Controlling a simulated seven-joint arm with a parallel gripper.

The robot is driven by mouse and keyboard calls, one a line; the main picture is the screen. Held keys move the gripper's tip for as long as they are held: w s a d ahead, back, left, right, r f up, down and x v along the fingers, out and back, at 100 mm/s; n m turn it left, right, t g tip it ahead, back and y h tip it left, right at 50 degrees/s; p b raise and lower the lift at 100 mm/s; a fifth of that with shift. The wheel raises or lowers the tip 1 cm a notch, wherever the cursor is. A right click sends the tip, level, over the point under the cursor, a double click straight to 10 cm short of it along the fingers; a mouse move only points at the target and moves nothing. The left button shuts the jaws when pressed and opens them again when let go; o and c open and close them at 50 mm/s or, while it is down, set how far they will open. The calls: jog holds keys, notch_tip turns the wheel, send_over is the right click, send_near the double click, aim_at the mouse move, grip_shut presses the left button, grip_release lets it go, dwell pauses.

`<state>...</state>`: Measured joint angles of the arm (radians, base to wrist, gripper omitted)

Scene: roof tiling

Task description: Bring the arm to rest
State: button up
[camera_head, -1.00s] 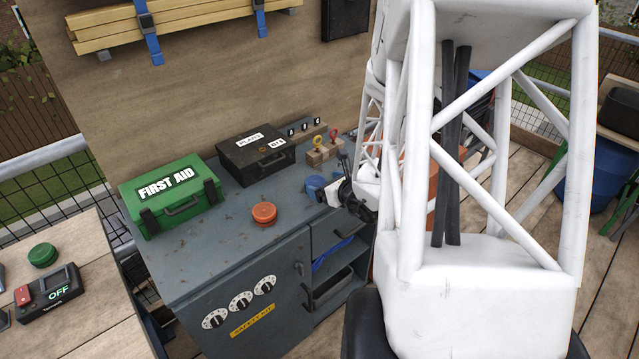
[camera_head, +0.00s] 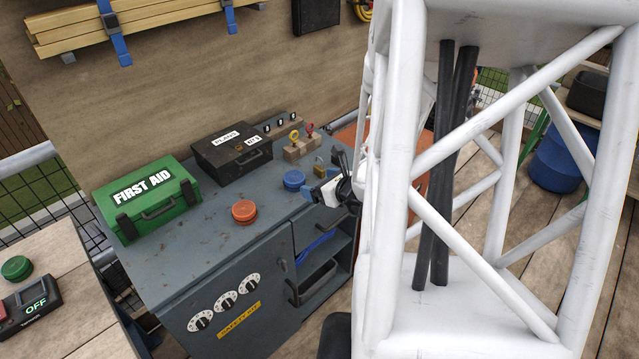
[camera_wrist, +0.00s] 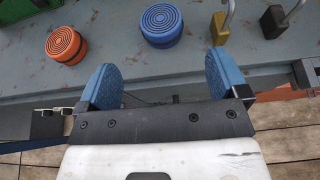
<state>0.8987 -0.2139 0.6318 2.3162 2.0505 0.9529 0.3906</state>
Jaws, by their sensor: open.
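My gripper (camera_wrist: 162,92) shows in the wrist view with its two blue fingers wide apart and nothing between them. It is over the front edge of the grey cabinet (camera_head: 160,270). In the head view my gripper (camera_head: 328,192) is small and partly hidden behind my white lattice arm (camera_head: 400,250), at the cabinet's right end. A blue round button (camera_wrist: 161,24) lies just beyond the fingers, apart from them. An orange round button (camera_wrist: 66,45) is to its left.
On the cabinet stand a green first aid box (camera_head: 148,198), a black box (camera_head: 232,152), and a wooden block with keys (camera_head: 302,145). Padlocks (camera_wrist: 221,24) sit near the blue button. A control box reading OFF (camera_head: 32,306) lies on the left table.

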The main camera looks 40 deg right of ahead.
dwell(0.7)
jog(key=a+r+n+g+y, duration=0.4)
jog(key=a+n, duration=0.5)
jog(key=a, duration=0.3)
jog(key=a+r+n+g+y, duration=0.35)
jog(key=a+n, duration=0.55)
jog(key=a, duration=0.3)
jog(key=s+a+r+n+g+h, duration=0.1)
jog(key=s+a+r+n+h, duration=0.2)
jog(key=s+r+n, duration=0.3)
jog(key=s+a+r+n+g+h, duration=0.2)
jog(key=s+a+r+n+h, duration=0.2)
jog(key=n, duration=0.7)
notch_tip(320, 180, up, 4)
jog(key=shift+s+r+n+h, duration=0.15)
jog(key=shift+s+n+h, duration=0.25)
jog(key=shift+s, duration=0.55)
